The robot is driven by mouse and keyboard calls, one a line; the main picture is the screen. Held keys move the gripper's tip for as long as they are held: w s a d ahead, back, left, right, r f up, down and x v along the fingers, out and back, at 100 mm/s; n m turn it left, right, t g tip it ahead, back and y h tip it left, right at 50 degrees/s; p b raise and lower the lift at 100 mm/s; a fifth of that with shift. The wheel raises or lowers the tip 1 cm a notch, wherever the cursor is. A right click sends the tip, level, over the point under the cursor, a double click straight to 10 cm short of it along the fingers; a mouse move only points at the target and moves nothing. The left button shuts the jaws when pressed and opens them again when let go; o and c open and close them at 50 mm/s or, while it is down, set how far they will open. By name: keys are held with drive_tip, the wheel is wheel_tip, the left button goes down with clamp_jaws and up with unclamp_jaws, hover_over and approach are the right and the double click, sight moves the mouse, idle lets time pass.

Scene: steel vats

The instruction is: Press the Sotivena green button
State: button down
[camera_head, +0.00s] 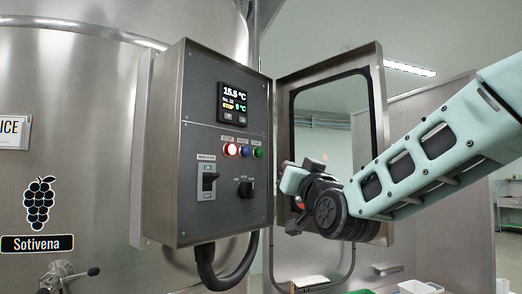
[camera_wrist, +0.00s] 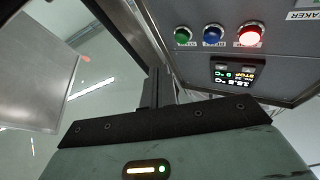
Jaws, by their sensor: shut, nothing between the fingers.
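The control box (camera_head: 195,130) is mounted beside the steel vat with the Sotivena sign (camera_head: 37,243). Its green button (camera_head: 258,153) is the rightmost of a row, next to a blue button (camera_head: 245,151) and a lit red button (camera_head: 231,150). In the wrist view the panel appears upside down, with the green button (camera_wrist: 182,35) at the left of the row. My gripper (camera_wrist: 155,88) is shut and empty, apart from the green button and below it in that picture. In the head view my wrist is right of the box; the fingertips are hard to make out.
The box's windowed door (camera_head: 380,120) stands open, behind my wrist. A display (camera_head: 233,103) reads 15.5 °C and STOP. A breaker switch (camera_head: 209,180) and a black rotary knob (camera_head: 245,189) sit below the buttons. A thick cable (camera_head: 225,275) hangs underneath.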

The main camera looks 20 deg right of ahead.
sight(259, 153)
drive_tip(key=r, duration=0.1)
drive_tip(key=d+r+t+h, duration=0.1)
drive_tip(key=d+r+m+h, duration=0.1)
drive_tip(key=shift+s+d+r, duration=0.25)
drive_tip(key=shift+s+r, duration=0.05)
drive_tip(key=shift+r, duration=0.05)
drive_tip(key=w+a+p, duration=0.2)
drive_tip(key=w+a, duration=0.2)
drive_tip(key=w, duration=0.3)
drive_tip(key=shift+w+a+p, duration=0.25)
drive_tip(key=shift+a+p, duration=0.05)
drive_tip(key=shift+a, duration=0.1)
drive_tip(key=shift+w+f, duration=0.1)
idle(1.8)
drive_tip(key=shift+w+a+b, duration=0.2)
drive_tip(key=shift+w+b, duration=0.05)
drive_tip(key=shift+b, duration=0.15)
